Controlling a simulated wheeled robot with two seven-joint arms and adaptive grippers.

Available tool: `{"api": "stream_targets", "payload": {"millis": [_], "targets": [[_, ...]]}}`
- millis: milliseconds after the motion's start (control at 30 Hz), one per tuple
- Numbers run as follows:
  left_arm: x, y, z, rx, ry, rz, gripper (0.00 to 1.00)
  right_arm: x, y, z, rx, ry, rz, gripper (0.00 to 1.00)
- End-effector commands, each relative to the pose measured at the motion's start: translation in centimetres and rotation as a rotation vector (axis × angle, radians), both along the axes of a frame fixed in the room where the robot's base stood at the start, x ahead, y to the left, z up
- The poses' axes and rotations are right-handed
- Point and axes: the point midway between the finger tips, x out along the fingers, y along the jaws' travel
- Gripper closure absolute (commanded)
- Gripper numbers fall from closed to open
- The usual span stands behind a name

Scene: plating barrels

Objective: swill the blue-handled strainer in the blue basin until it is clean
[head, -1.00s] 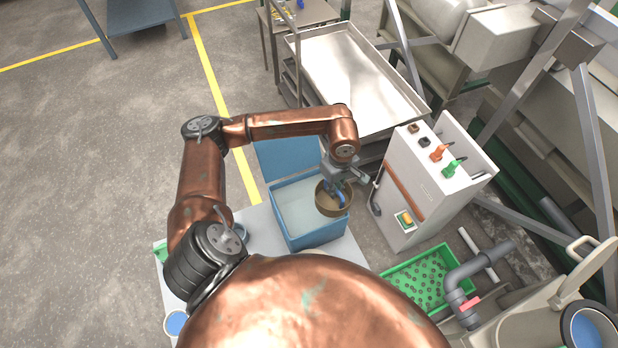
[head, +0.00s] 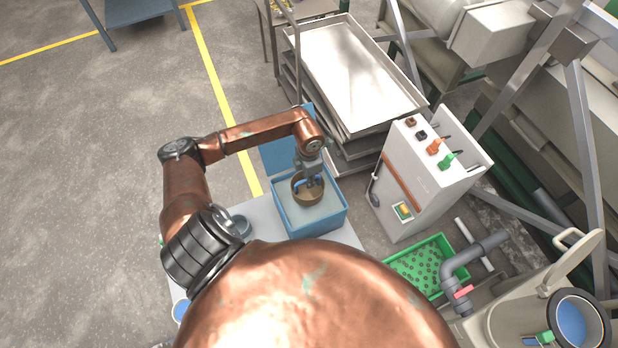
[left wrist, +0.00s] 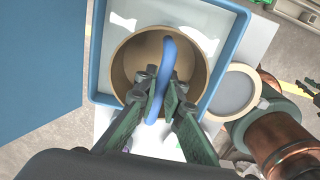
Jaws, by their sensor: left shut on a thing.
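The blue basin (head: 318,224) stands on a pale table and holds pale liquid. My left gripper (head: 308,180) is shut on the blue handle from above. In the left wrist view the fingers (left wrist: 160,110) close on the blue handle (left wrist: 168,70), with the strainer bowl (left wrist: 122,72) inside the outline of the basin (left wrist: 238,30). I cannot tell how deep the bowl sits in the liquid.
A blue panel (head: 284,152) stands behind the basin. A white control box (head: 425,185) is to its right, and a green crate (head: 412,270) with small parts lies front right. A round grey-lidded container (left wrist: 236,92) is beside the basin. Metal trays (head: 350,75) stand behind.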

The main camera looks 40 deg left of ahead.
Motion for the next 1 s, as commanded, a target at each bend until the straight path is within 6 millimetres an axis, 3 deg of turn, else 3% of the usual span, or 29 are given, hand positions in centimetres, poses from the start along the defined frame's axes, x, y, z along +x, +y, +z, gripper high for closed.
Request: {"api": "stream_targets", "payload": {"millis": [1000], "targets": [[0.0,-0.1,-12.0,0.000,0.001,-0.003,1.00,-1.2,0.3,-8.6,0.004,0.021,-0.002,0.71]]}}
